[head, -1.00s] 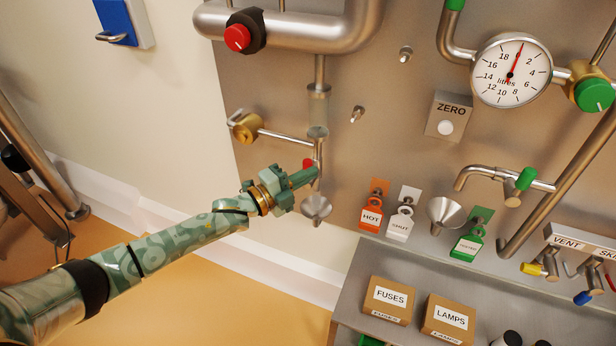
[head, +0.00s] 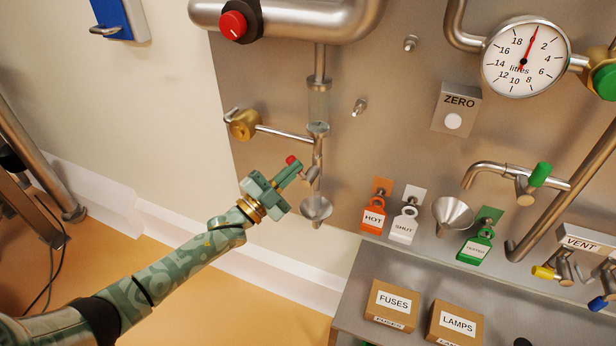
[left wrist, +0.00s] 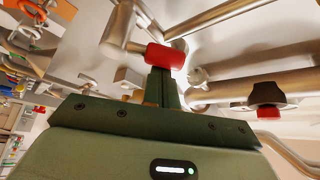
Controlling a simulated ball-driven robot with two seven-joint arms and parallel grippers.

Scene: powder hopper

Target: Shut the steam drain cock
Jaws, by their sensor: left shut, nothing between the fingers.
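The steam drain cock (head: 314,178) sits on the thin pipe below the sight glass, above a small steel funnel (head: 316,207). Its red-tipped lever (head: 291,160) points up and left, away from the pipe. My left gripper (head: 297,167) is shut and empty, its fingertips right at the lever. In the left wrist view the red lever end (left wrist: 166,57) lies across the tip of the shut fingers (left wrist: 161,80); whether they touch cannot be told for certain. The fingers partly hide the lever's stem. My right gripper is not in view.
A brass valve (head: 242,124) is on the side pipe to the left. The red knob (head: 233,25) is on the large pipe above. A bare peg (head: 360,106) sticks out to the right. Tags, including SHUT (head: 404,226), hang right of the funnel. Open floor lies below left.

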